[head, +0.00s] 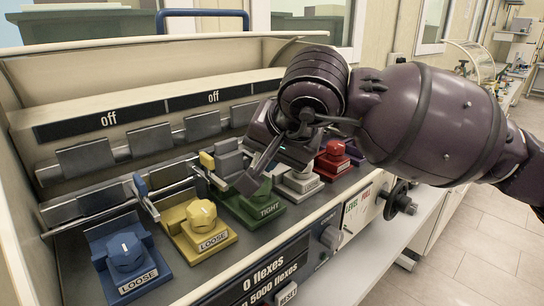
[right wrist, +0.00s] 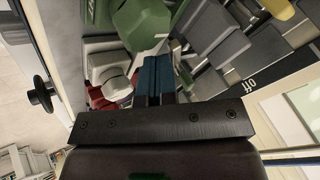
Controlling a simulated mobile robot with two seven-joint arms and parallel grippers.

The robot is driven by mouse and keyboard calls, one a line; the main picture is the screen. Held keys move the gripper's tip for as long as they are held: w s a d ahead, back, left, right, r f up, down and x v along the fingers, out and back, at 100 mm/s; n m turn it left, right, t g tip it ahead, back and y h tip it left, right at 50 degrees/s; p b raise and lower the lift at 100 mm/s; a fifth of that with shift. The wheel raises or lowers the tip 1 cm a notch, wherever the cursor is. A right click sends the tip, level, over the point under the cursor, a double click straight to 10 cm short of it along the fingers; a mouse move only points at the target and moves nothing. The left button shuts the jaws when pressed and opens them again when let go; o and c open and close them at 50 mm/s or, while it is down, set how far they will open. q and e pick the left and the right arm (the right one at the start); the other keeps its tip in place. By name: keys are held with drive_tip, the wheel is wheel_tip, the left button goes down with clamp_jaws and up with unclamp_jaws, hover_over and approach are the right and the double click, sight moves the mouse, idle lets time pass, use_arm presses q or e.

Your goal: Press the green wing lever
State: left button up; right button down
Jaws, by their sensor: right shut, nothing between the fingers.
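The green station (head: 264,208), marked TIGHT, stands in the row on the machine, between the yellow and white stations. Its green block also shows at the top of the right wrist view (right wrist: 145,25). My right gripper (head: 252,180) reaches in from the right, pointing down over the back of the green station. Its fingers are shut and empty, seen together in the right wrist view (right wrist: 153,68). The green wing lever is mostly hidden by the gripper in the head view; I cannot tell whether the fingers touch it. My left gripper is not in view.
A yellow station (head: 200,222) and a blue station (head: 126,256), both marked LOOSE, stand to the left, with upright levers behind. A white station (head: 300,184) and a red station (head: 333,158) lie close to the right. Grey metal plates (head: 152,140) line the back below "off" labels.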

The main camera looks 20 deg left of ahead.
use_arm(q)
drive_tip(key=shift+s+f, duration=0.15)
use_arm(e)
drive_tip(key=shift+w, duration=0.15)
use_arm(q)
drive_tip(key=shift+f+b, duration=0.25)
drive_tip(key=shift+b, duration=0.05)
use_arm(e)
drive_tip(key=shift+w, duration=0.65)
use_arm(q)
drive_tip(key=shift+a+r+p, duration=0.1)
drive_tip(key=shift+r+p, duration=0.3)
drive_tip(key=shift+p, duration=0.05)
use_arm(e)
drive_tip(key=v, duration=1)
drive_tip(key=shift+s+d+r, duration=0.15)
drive_tip(key=shift+s+r, duration=0.05)
drive_tip(key=shift+r, duration=0.1)
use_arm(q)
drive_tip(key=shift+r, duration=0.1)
